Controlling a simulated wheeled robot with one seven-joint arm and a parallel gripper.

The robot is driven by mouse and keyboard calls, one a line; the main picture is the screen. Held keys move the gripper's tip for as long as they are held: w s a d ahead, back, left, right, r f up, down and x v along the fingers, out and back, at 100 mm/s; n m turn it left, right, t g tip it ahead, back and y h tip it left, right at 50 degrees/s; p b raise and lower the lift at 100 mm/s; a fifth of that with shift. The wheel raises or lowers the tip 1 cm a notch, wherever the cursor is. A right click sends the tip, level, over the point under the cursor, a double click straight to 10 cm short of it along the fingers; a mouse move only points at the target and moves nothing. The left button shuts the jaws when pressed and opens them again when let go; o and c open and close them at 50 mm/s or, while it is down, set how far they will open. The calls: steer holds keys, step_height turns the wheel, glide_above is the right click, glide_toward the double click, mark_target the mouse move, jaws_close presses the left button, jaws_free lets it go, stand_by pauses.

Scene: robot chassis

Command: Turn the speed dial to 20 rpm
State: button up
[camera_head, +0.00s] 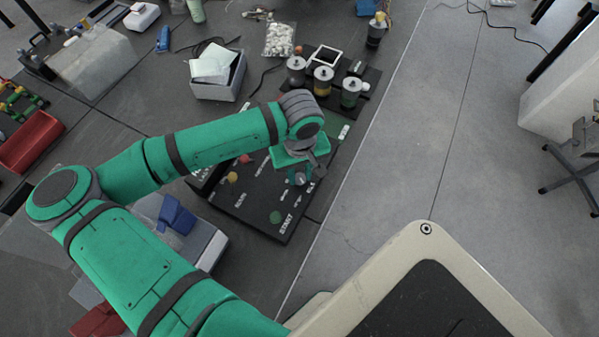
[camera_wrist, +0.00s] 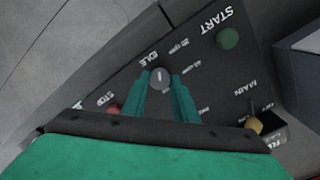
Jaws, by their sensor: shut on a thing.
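The black control panel (camera_head: 262,200) carries printed labels and coloured knobs. Its grey speed dial (camera_wrist: 160,78) shows in the wrist view, with a short pale mark on its face. The labels IDLE, 20 rpm and 40 rpm lie around its upper side. The mark points roughly up the picture; I cannot tell exactly which label it lines up with. My gripper (camera_wrist: 161,92) has its two green fingers on either side of the dial, shut on it. In the head view my gripper (camera_head: 299,176) is over the panel's right part and partly hides the dial.
A green START button (camera_wrist: 228,38), a yellow MAIN knob (camera_wrist: 254,124) and a red STOP button (camera_wrist: 113,109) sit around the dial. Several lidded jars (camera_head: 323,80) stand behind the panel.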

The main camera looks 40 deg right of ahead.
mark_target(300, 178)
steer(key=m, duration=0.5)
steer(key=shift+m, duration=0.3)
stand_by(0.4)
steer(key=o, duration=1.1)
steer(key=shift+c, duration=0.2)
step_height(300, 178, up, 11)
steer(key=shift+f, duration=0.15)
steer(key=shift+s, duration=0.1)
